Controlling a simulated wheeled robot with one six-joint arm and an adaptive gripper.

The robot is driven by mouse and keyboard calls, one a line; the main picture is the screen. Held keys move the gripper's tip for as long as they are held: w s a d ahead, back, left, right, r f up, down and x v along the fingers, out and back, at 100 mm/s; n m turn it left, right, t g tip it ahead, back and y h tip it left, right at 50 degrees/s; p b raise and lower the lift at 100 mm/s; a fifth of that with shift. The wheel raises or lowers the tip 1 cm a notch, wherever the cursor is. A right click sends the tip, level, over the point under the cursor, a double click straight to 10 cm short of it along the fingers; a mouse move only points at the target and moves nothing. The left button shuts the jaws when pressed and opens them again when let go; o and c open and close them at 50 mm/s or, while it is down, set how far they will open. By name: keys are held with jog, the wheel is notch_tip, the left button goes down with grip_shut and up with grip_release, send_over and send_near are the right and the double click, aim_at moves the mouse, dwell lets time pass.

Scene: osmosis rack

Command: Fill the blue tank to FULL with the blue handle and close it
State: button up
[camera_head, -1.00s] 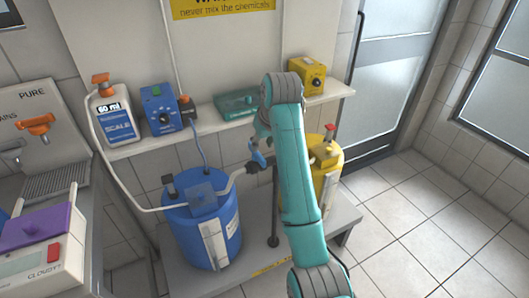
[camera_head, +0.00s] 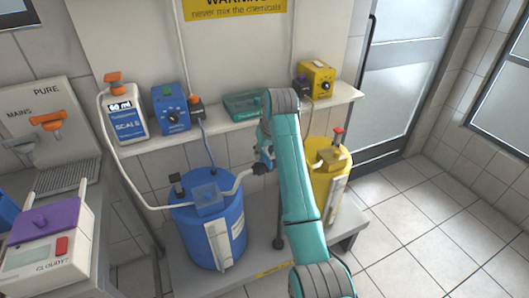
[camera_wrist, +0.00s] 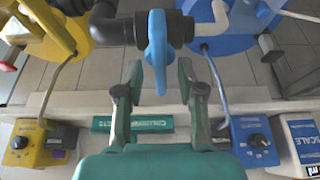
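The blue tank (camera_head: 232,212) stands at the lower left of the head view, with a pale level strip (camera_head: 218,246) on its front. Its fill level is too small to read. The tank also shows at the top right of the wrist view (camera_wrist: 222,18). The blue handle (camera_wrist: 157,50) sits on a black valve and pipe (camera_wrist: 110,30), between the blue and yellow tanks. My gripper (camera_wrist: 160,68) is open, with one finger on each side of the handle and visible gaps between. In the head view, my arm partly hides the handle (camera_head: 266,157).
The yellow tank (camera_head: 328,182) stands right of my arm. The shelf above (camera_head: 225,122) holds a scale bottle (camera_head: 124,112), a blue dial box (camera_head: 170,108), a teal case (camera_head: 243,105) and a yellow dial box (camera_head: 317,80). The floor at right is clear.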

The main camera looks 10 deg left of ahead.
jog(key=shift+w+a+f, duration=0.1)
jog(key=shift+w+f, duration=0.05)
jog(key=shift+f, duration=0.25)
jog(key=shift+c, duration=0.2)
grip_shut()
jog(key=shift+n, duration=0.3)
jog(key=n+g+y, duration=0.1)
jog(key=n, duration=0.3)
jog(key=shift+w, duration=0.1)
jog(key=n+g, duration=0.1)
jog(key=n, duration=0.1)
jog(key=n+g, duration=0.1)
jog(key=n, duration=0.1)
jog(key=shift+n+y, duration=0.4)
jog(key=n+g, duration=0.1)
jog(key=n, duration=0.1)
jog(key=n+g, duration=0.1)
jog(key=n, duration=0.2)
jog(key=shift+w+r, duration=0.1)
jog(key=shift+w, duration=0.05)
jog(key=shift+n+g+h, duration=0.3)
jog(key=shift+n+g, duration=0.2)
jog(key=shift+n, duration=1.4)
